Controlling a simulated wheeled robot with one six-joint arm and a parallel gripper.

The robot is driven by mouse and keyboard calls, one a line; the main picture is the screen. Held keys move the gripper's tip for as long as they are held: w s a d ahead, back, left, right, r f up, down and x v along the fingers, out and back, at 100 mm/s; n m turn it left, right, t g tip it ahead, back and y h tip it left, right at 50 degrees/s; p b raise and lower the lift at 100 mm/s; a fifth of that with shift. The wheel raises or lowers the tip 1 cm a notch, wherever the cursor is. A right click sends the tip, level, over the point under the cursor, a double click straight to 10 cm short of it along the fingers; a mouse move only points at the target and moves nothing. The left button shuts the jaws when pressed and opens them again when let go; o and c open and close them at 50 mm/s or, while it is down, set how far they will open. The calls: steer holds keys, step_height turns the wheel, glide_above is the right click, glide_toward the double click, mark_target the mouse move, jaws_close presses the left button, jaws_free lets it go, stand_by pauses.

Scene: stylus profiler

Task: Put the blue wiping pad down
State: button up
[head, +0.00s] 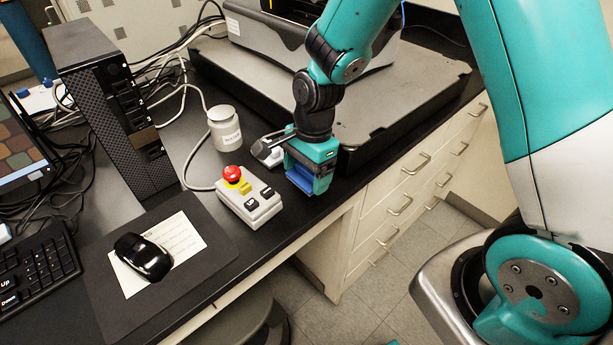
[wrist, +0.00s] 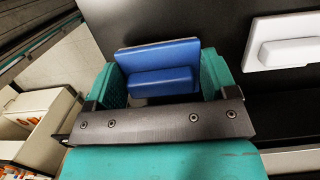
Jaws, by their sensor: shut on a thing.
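My gripper (head: 308,177) is teal and points down near the front edge of the black bench. It is shut on the blue wiping pad (head: 301,176), which shows between its fingers. In the wrist view the blue wiping pad (wrist: 158,66) has a raised block grip, with a teal finger of my gripper (wrist: 160,82) at either side. Black bench surface lies behind the pad there. I cannot tell whether the pad touches the bench.
A grey control box (head: 249,203) with a red button stands left of my gripper. A white jar (head: 224,128) and a small grey-white object (head: 267,152) are close behind. The profiler's grey base (head: 400,105) is behind right. Drawers (head: 400,185) lie below the bench edge.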

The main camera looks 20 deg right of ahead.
steer(key=shift+f, duration=0.95)
steer(key=shift+f, duration=0.3)
steer(key=o, duration=0.8)
steer(key=shift+o, duration=0.4)
steer(key=shift+s, duration=0.1)
